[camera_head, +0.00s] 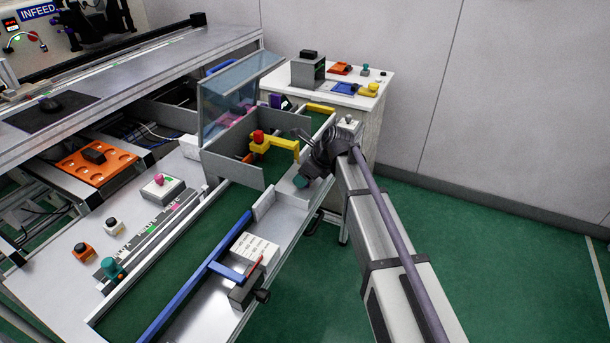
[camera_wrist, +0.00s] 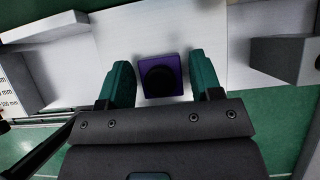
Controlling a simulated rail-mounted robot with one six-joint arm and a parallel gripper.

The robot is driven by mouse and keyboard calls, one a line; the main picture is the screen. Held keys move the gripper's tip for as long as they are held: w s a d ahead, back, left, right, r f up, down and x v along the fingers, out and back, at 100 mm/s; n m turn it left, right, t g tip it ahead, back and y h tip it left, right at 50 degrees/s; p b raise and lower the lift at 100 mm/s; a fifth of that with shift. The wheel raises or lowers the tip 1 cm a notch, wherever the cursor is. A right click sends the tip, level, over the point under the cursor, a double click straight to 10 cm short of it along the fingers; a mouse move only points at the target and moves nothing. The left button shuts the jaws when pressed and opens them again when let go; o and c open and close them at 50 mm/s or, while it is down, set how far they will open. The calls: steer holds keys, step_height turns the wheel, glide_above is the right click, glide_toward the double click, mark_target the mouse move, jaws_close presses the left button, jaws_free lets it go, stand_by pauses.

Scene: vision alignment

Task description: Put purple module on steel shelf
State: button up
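In the wrist view a purple module (camera_wrist: 161,75) with a round black top sits on a pale metal surface (camera_wrist: 213,30). My gripper (camera_wrist: 161,76) has two teal fingers, one on each side of the module, with a thin gap showing beside it; it is open. In the head view my gripper (camera_head: 303,180) is low over the steel shelf (camera_head: 284,215) along the right side of the green conveyor. The module under it is hidden there by the gripper and arm. A small dark purple piece (camera_head: 277,101) stands farther back near the clear hood.
A printed white block (camera_head: 255,249) and a dark clamp (camera_head: 246,291) stand on the near part of the shelf. A yellow arm (camera_head: 276,143) and clear hood (camera_head: 238,88) stand beyond. A blue bar (camera_head: 196,276) runs along the conveyor. Green floor lies right.

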steer(key=shift+o, duration=0.6)
steer(key=shift+r, duration=0.1)
steer(key=shift+r+p, duration=0.35)
steer(key=shift+p, duration=0.1)
steer(key=p+v, duration=0.9)
steer(key=v, duration=0.2)
steer(key=shift+d, duration=0.2)
